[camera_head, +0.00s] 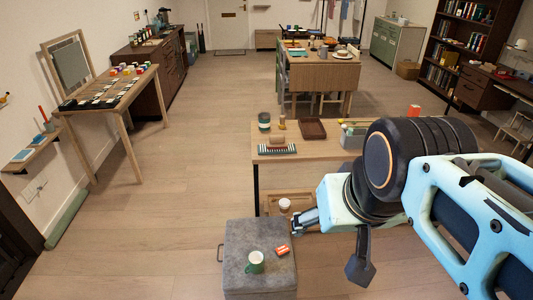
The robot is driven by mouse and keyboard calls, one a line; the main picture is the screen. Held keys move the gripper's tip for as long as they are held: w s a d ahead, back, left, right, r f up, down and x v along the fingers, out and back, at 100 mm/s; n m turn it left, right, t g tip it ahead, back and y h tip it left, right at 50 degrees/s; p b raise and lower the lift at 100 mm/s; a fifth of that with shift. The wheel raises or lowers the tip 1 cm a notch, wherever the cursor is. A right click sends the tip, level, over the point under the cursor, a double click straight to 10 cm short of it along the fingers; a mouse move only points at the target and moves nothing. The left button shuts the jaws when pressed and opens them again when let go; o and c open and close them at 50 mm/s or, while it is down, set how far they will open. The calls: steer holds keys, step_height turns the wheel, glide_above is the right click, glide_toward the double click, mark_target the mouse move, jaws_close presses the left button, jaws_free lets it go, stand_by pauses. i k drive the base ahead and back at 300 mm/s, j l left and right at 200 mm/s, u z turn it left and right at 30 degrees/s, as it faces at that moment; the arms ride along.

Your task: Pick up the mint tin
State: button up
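A small red tin with a pale patch (282,250), which looks like the mint tin, lies on the grey ottoman (238,285), near its right edge. A green mug (255,264) stands to its left and nearer to me. My gripper (294,226) is above and slightly right of the red tin in the picture, near the ottoman's far right corner, and apart from the tin. The fingers are small and partly hidden by the arm, so whether they are open is unclear.
Behind the ottoman stands a wooden table (345,145) with a brown tray (313,129), a dark jar (264,122) and a striped item (277,149). A white cup (285,204) sits below it. Open floor (160,240) lies left of the ottoman.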

mark_target(282, 251)
steer(key=i, duration=0.9)
steer(key=l+z, duration=0.15)
steer(key=z, duration=1.8)
steer(key=i+l+z, duration=0.1)
steer(key=l, duration=0.2)
steer(key=i+l+z, duration=0.1)
steer(key=l, duration=0.2)
steer(key=i+l, duration=0.1)
steer(key=l, duration=0.15)
steer(key=i+l+u, duration=0.6)
steer(key=i, duration=0.15)
steer(key=i+u, duration=0.15)
steer(key=u, duration=0.25)
steer(key=i+u, duration=0.2)
steer(key=u, duration=0.2)
steer(key=i+u, duration=0.15)
steer(key=u, duration=0.2)
steer(key=i+u, duration=0.1)
steer(key=u, duration=0.3)
steer(key=i+u, duration=0.15)
steer(key=u, duration=0.3)
steer(key=i+l+u, duration=0.1)
steer(key=u, duration=0.3)
